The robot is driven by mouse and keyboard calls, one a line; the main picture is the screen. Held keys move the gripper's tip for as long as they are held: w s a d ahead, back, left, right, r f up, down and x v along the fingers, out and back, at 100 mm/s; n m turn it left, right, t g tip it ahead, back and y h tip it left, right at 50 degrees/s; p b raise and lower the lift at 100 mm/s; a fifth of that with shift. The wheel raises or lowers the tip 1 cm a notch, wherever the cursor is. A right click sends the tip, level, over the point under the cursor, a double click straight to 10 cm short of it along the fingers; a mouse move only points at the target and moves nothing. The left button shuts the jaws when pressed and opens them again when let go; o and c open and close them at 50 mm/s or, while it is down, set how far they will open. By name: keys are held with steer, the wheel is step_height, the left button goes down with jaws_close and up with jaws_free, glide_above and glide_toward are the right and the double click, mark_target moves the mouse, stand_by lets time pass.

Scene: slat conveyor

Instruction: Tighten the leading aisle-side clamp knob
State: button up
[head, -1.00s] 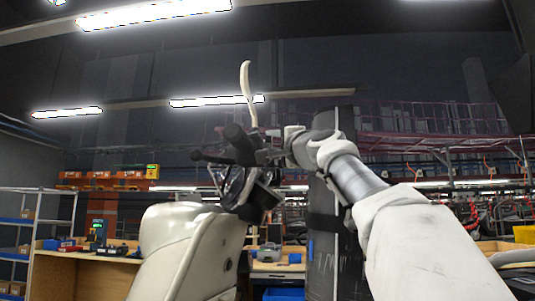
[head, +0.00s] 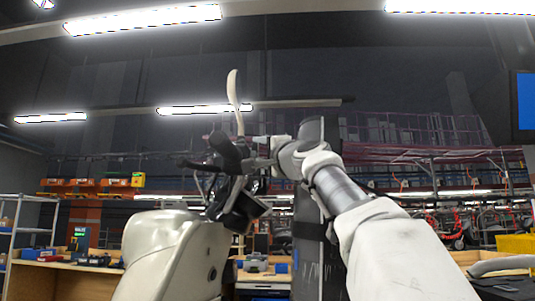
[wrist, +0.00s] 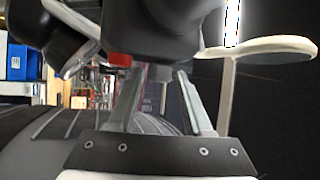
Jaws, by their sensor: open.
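A cream scooter body (head: 172,255) stands upright left of centre in the head view. Its dark handlebar (head: 205,165) and a cream mirror (head: 234,100) on a stalk rise above it. The mirror (wrist: 265,47) also shows at the right in the wrist view. My gripper (head: 262,150) is at the handlebar's right side. In the wrist view my gripper (wrist: 155,72) is open, its two fingers apart just below a dark handlebar part (wrist: 165,15) with a red piece (wrist: 120,60). I cannot tell whether the fingers touch it. I cannot make out the clamp knob or the conveyor slats.
A dark column (head: 308,240) stands behind my arm. A wooden workbench (head: 75,268) and a white shelf rack (head: 15,235) are at the left. A yellow bin (head: 515,243) is at the right. The space above the handlebar is open up to the ceiling lights.

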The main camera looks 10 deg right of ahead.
steer(key=b+v, duration=0.5)
steer(key=v, duration=1.2)
steer(key=shift+s+b, duration=0.15)
steer(key=shift+b, duration=0.25)
steer(key=s+a+f+n+g, duration=0.1)
steer(key=a+f+n+g, duration=0.15)
steer(key=f, duration=0.75)
steer(key=s+a+f+n+g, duration=0.2)
steer(key=f+g, duration=0.2)
steer(key=f, duration=0.7)
steer(key=s+a+f+n+g, duration=0.1)
steer(key=a+f+n+g, duration=0.15)
steer(key=f, duration=0.75)
steer(key=s+d+f+n+g+h, duration=0.1)
steer(key=s+f+n+g+h, duration=0.1)
steer(key=s+f, duration=0.5)
steer(key=s+d+f+n+g+h, duration=0.1)
steer(key=s+f+n+g, duration=0.15)
steer(key=f, duration=0.85)
steer(key=s+d+f+n+g+h, duration=0.1)
steer(key=s+f+n+g+h, duration=0.1)
steer(key=s+f, duration=0.45)
step_height(320, 180, up, 27)
steer(key=w+p, duration=0.1)
steer(key=p, duration=2.7)
steer(key=shift+w+f, duration=0.2)
